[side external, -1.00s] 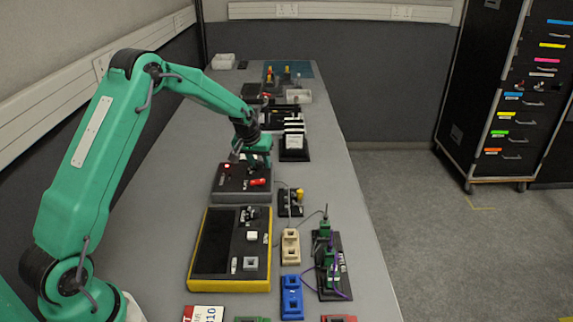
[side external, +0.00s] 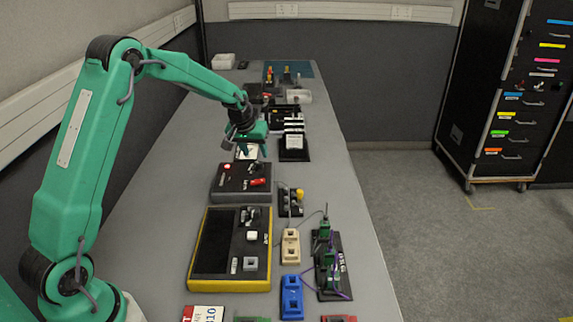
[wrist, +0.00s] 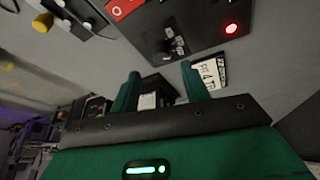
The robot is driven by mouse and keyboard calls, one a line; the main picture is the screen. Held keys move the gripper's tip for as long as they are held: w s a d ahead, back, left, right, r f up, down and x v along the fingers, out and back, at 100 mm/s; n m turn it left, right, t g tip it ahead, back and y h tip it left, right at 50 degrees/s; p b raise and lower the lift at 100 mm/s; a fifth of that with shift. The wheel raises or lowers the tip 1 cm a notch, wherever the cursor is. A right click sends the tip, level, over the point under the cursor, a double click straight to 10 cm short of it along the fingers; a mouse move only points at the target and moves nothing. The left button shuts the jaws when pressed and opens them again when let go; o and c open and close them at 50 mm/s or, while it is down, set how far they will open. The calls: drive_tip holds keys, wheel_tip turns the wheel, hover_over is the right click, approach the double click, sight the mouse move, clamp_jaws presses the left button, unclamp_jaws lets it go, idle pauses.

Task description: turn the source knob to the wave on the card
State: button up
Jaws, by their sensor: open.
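The dark source box (side external: 228,184) has a black knob (side external: 253,169), a red light and a red switch on its top. In the wrist view the knob (wrist: 166,50) stands beside small pale marks; I cannot tell which mark it points to. A card (wrist: 205,78) with black print lies just past the box; its picture is too small to read. It also shows in the side view (side external: 246,153), partly behind my gripper. My gripper (side external: 247,148) is open and empty, above the card area and clear of the knob; its two green fingers (wrist: 162,88) are apart.
A yellow-edged unit (side external: 213,245) with a dark screen stands nearer the camera. A beige block (side external: 290,247), a blue block (side external: 291,297) and a cabled green-connector board (side external: 329,265) are to its right. A black rack with white strips (side external: 287,117) stands behind my gripper.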

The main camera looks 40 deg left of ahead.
sight(259, 163)
drive_tip(key=shift+v, duration=1.25)
drive_tip(key=shift+w, duration=0.1)
drive_tip(key=w+m+g, duration=0.1)
drive_tip(key=m, duration=0.1)
drive_tip(key=w+a+m+g, duration=0.1)
drive_tip(key=m, duration=0.1)
drive_tip(key=shift+w+m+h, duration=0.3)
drive_tip(key=shift+m, duration=0.1)
drive_tip(key=shift+w+a+r+m+g, duration=0.15)
drive_tip(key=shift+m+g, duration=0.15)
drive_tip(key=shift+m, duration=0.25)
drive_tip(key=shift+w+f+m+g, duration=0.15)
drive_tip(key=shift+m+g, duration=0.15)
drive_tip(key=shift+m, duration=0.25)
drive_tip(key=shift+a+r+m+g+h, duration=0.15)
drive_tip(key=shift+m+g, duration=0.1)
drive_tip(key=shift+m, duration=0.3)
drive_tip(key=shift+d+r+m+g+h, duration=0.15)
drive_tip(key=shift+m+g, duration=0.1)
drive_tip(key=shift+m, duration=0.3)
drive_tip(key=shift+f, duration=0.1)
drive_tip(key=shift+f, duration=3.85)
drive_tip(key=shift+c, duration=0.4)
